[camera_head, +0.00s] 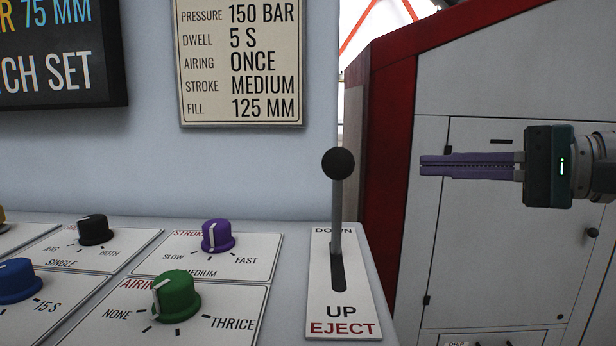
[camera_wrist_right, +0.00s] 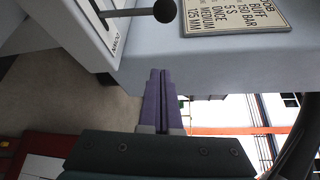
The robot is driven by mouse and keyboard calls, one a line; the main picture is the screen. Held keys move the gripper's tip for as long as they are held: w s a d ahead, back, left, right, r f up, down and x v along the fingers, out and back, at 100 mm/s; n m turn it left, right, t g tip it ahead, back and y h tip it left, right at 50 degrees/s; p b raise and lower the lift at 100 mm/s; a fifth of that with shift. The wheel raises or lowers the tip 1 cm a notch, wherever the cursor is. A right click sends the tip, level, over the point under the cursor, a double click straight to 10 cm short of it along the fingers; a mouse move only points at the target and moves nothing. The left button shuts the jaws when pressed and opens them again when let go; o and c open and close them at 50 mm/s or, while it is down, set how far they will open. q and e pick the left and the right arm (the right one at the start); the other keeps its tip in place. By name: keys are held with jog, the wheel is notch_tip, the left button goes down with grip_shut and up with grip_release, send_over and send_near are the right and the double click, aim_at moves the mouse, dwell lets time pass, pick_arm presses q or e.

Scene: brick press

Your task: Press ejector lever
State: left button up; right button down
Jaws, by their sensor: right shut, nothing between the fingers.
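The ejector lever (camera_head: 337,208) has a grey shaft and a black ball knob (camera_head: 338,163). It stands nearly upright in a slot on a white plate (camera_head: 343,300) marked DOWN, UP and EJECT. The shaft rises from the far part of the slot, near DOWN. The knob also shows in the right wrist view (camera_wrist_right: 165,11), at the top edge. My right gripper (camera_head: 422,165) is shut and empty, with purple fingers pointing left. It is to the right of the lever at about knob height, clearly apart from it. In the right wrist view its fingers (camera_wrist_right: 158,72) point up the picture. My left gripper is out of view.
Left of the lever are panel knobs: green (camera_head: 176,296), purple (camera_head: 217,236), black (camera_head: 94,229) and blue (camera_head: 16,281). A settings plate (camera_head: 240,62) and dark display (camera_head: 60,55) are on the wall behind. A red-edged white cabinet (camera_head: 470,270) stands behind my right gripper.

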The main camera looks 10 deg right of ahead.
aim_at(338, 198)
jog(key=x, duration=1)
jog(key=shift+a, duration=0.2)
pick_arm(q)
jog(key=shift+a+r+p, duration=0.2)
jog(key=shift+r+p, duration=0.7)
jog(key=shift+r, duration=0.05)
pick_arm(e)
jog(key=s, duration=0.1)
jog(key=s+a, duration=0.1)
jog(key=s+r, duration=0.1)
jog(key=shift+s+a, duration=0.25)
jog(key=shift+a, duration=0.15)
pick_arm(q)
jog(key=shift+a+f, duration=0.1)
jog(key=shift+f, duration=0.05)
pick_arm(e)
jog(key=shift+f, duration=0.1)
